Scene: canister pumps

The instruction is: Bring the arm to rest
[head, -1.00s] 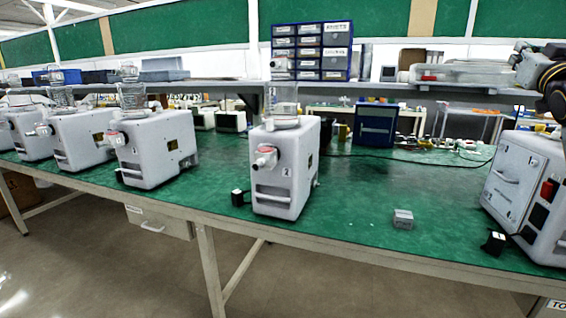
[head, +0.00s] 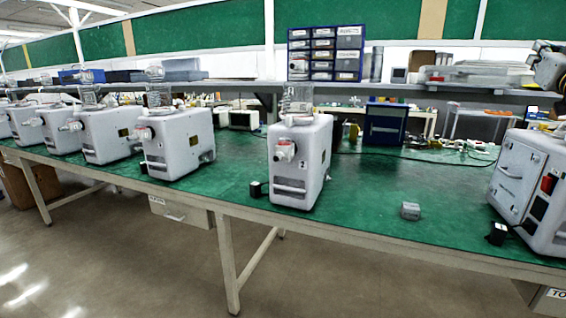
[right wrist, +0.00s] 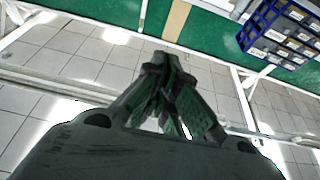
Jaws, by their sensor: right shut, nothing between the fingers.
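My right gripper (head: 545,65) shows at the upper right edge of the head view, raised above the bench and apart from everything. In the right wrist view its fingers (right wrist: 175,85) are together with nothing between them. My left gripper is not in view. A white pump marked 2 (head: 300,165), with a clear canister (head: 298,98) on top, stands upright near the front of the green bench. More white pumps, such as the nearest one to its left (head: 180,145), stand in a row toward the left.
A white unit with a red switch (head: 530,185) stands at the bench's right end. A small grey block (head: 410,211) and black plugs (head: 497,233) lie near the front edge. A blue drawer cabinet (head: 325,52) is on the back shelf. Bench between pump 2 and the right unit is mostly clear.

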